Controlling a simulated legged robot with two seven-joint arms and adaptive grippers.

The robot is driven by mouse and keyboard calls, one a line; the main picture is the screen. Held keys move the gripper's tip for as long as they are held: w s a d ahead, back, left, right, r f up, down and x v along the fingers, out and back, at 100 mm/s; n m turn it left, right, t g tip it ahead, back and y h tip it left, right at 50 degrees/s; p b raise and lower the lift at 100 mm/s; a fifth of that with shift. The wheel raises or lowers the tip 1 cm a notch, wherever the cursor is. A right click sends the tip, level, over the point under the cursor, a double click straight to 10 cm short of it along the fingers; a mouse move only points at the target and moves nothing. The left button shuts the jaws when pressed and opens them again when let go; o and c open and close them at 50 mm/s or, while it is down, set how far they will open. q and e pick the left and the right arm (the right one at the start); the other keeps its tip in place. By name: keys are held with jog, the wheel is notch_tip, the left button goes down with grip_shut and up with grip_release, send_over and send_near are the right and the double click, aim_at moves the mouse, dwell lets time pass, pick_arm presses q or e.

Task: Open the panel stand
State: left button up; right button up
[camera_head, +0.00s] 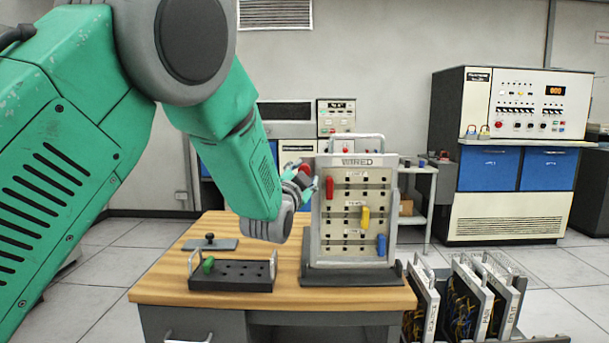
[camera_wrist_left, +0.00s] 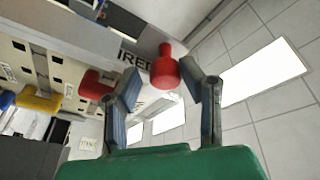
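The panel stand (camera_head: 312,235) stands on the wooden desk, holding a grey panel marked WIRED (camera_head: 340,232) with red, yellow and blue pieces on its face. A red knob (camera_head: 305,168) is at the stand's upper left side and shows close up in the left wrist view (camera_wrist_left: 165,70). My left gripper (camera_head: 308,183) is beside that upper left edge. In the left wrist view its fingers (camera_wrist_left: 160,80) are spread, one on each side of the red knob, with a gap visible. Contact cannot be told. My right gripper is not in view.
On the desk (camera_head: 165,282), a black block with a green piece (camera_head: 232,274) and a small grey plate with a black knob (camera_head: 210,243) lie left of the stand. Several upright panels (camera_head: 470,300) stand right of the desk. A control cabinet (camera_head: 510,150) is behind.

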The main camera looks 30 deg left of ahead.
pick_arm(q)
jog(key=v, duration=1.2)
jog(key=shift+w+f, duration=0.1)
jog(key=shift+f, duration=0.1)
